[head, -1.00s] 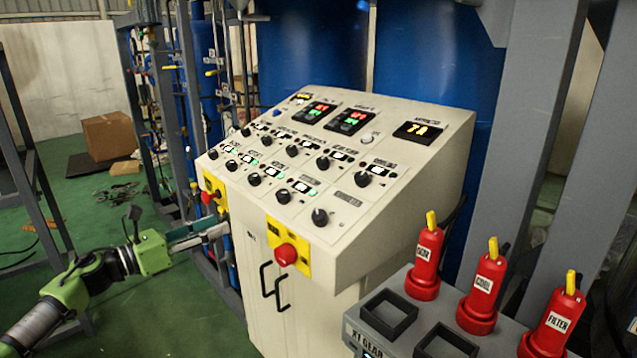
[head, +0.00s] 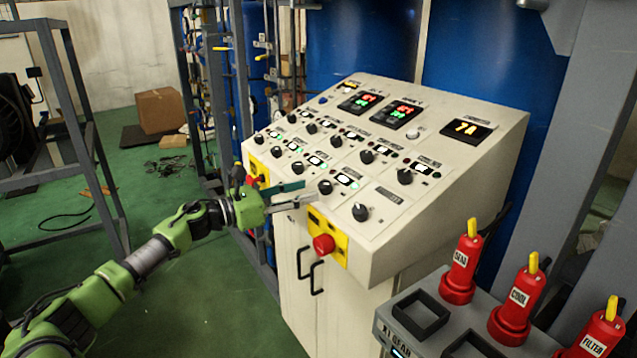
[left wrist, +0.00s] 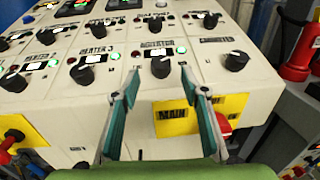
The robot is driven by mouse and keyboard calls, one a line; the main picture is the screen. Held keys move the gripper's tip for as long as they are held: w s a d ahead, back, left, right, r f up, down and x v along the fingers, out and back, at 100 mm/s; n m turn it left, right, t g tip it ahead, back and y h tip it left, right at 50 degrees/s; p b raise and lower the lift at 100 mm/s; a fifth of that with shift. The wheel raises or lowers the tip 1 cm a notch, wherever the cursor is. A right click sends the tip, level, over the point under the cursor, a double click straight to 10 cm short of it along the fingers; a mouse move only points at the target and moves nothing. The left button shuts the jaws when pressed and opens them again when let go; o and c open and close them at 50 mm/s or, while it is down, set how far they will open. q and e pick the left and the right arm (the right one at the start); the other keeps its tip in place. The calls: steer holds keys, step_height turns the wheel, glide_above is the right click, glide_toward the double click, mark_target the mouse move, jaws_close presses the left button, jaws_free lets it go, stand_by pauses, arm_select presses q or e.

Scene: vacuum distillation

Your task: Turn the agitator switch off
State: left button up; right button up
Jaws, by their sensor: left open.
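The agitator switch is a black rotary knob (head: 325,187) in the front row of the sloped control panel (head: 440,195). In the left wrist view the knob (left wrist: 160,67) sits under its agitator label, beside a lit display and a green light. My left gripper (head: 311,194) is open at the panel's front edge, close to this knob. In the left wrist view the fingertips (left wrist: 160,76) stand apart, one on each side of the knob. I cannot tell whether they touch it or the panel. My right gripper is not in view.
The heater 3 knob (left wrist: 82,72) is to the left and an unlit-row knob (head: 360,212) to the right.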

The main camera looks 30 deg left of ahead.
mark_target(319, 187)
arm_select(q)
steer(key=p+x, duration=0.1)
steer(key=x, duration=0.2)
steer(key=shift+w+d+r, duration=0.15)
steer(key=shift+w, duration=0.1)
steer(key=shift+w+d+p, duration=0.35)
steer(key=shift+w+p, duration=0.05)
steer(key=shift+w, duration=0.2)
steer(key=c, duration=1.1)
